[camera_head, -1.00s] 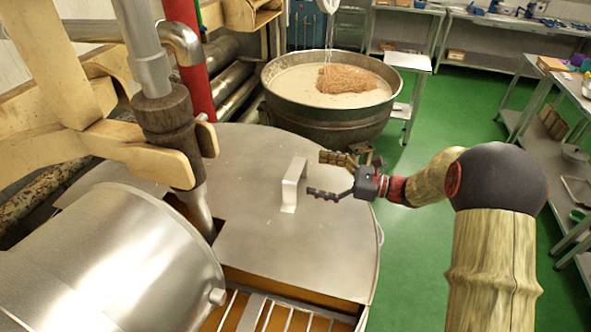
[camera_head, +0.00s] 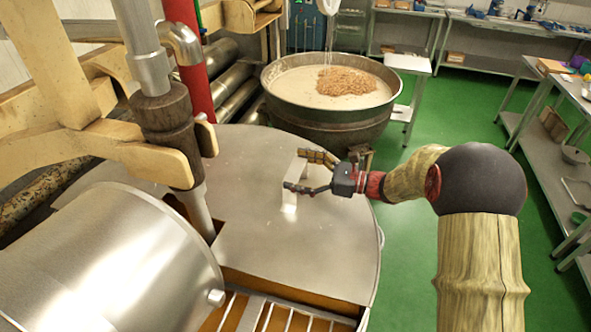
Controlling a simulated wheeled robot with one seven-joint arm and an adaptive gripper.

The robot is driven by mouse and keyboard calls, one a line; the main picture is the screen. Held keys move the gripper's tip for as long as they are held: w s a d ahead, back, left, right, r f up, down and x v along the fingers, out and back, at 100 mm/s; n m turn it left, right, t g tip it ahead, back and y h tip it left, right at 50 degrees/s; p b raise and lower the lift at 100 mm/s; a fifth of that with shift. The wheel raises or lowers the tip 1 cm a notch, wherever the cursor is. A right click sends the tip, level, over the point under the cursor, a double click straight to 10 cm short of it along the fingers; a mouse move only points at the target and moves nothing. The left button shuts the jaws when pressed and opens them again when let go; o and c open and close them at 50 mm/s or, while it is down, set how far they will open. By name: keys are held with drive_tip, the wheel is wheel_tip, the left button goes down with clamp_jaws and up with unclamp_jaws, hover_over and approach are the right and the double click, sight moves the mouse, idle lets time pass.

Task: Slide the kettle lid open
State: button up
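The kettle lid (camera_head: 265,240) is a flat grey metal plate covering much of the round kettle in the middle of the head view. Its handle (camera_head: 289,205) is an upright metal bracket on the lid. My gripper (camera_head: 296,171) is at the handle, coming from the right, with its two fingers spread apart. One finger is at the far side of the handle and the other crosses in front of it. I cannot tell whether either finger touches the handle. Part of the handle is hidden behind the fingers. A slatted opening (camera_head: 275,317) shows at the lid's near edge.
A metal cylinder (camera_head: 110,265) lies at the near left beside the lid. A vertical shaft (camera_head: 165,115) and wooden beams stand at the left. A large bowl (camera_head: 330,122) of pale mix with nuts stands behind. Green floor is clear at the right, before steel shelves (camera_head: 570,150).

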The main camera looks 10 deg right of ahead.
drive_tip(key=c, duration=1)
drive_tip(key=shift+c, duration=0.3)
drive_tip(key=w+d+p, duration=0.2)
drive_tip(key=w+d, duration=0.3)
drive_tip(key=w, duration=0.7)
drive_tip(key=w+d+p, duration=0.2)
drive_tip(key=w+d, duration=0.2)
drive_tip(key=w, duration=0.7)
drive_tip(key=shift+w+d, duration=0.35)
drive_tip(key=shift+d, duration=0.05)
drive_tip(key=o, duration=1.4)
drive_tip(key=v, duration=1.2)
drive_tip(key=shift+f, duration=0.1)
